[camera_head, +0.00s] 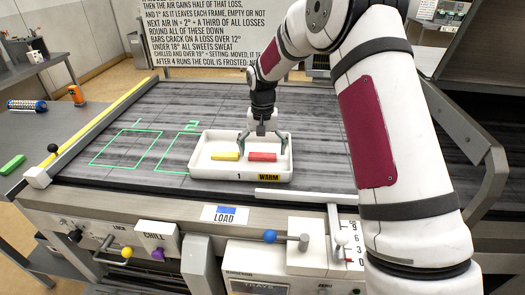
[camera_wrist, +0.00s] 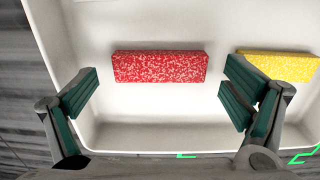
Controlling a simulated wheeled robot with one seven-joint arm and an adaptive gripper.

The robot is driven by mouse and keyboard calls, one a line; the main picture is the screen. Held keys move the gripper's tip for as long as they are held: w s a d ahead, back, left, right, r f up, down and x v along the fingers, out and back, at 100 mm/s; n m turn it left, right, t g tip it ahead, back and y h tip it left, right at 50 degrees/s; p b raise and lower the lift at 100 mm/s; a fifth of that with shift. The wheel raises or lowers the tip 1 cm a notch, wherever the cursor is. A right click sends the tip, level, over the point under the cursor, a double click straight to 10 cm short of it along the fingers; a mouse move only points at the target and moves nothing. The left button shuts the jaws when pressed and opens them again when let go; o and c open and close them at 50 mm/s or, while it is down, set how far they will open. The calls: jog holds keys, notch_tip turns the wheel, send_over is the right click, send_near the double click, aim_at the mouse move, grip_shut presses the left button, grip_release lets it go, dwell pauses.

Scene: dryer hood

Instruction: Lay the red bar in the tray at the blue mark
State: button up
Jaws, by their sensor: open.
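The red bar (camera_head: 262,156) lies flat on the floor of the white tray (camera_head: 240,178), to the right of a yellow bar (camera_head: 225,156). The tray bears a "1" and a "WARM" label and stands on the dark belt just behind the LOAD plate. The blue mark (camera_head: 227,210) is on that plate. My gripper (camera_head: 263,143) is open over the tray. In the wrist view its green-padded fingers (camera_wrist: 160,91) are spread wide, with the red bar (camera_wrist: 160,67) apart from both and the yellow bar (camera_wrist: 279,66) beyond the right finger.
Green outlines (camera_head: 125,148) glow on the belt left of the tray. A green bar (camera_head: 12,164) lies on the left side table.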

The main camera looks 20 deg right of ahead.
aim_at(262, 154)
jog(key=s+r+n+t+b, duration=0.1)
jog(key=s+r, duration=0.3)
jog(key=r, duration=0.6)
jog(key=s+r+b, duration=0.1)
jog(key=s+r, duration=0.2)
jog(key=r, duration=0.6)
jog(key=s+r+n+t, duration=0.1)
jog(key=s+n+t, duration=0.2)
jog(key=s, duration=2.6)
jog(key=shift+r+t, duration=0.4)
jog(key=shift+t, duration=0.1)
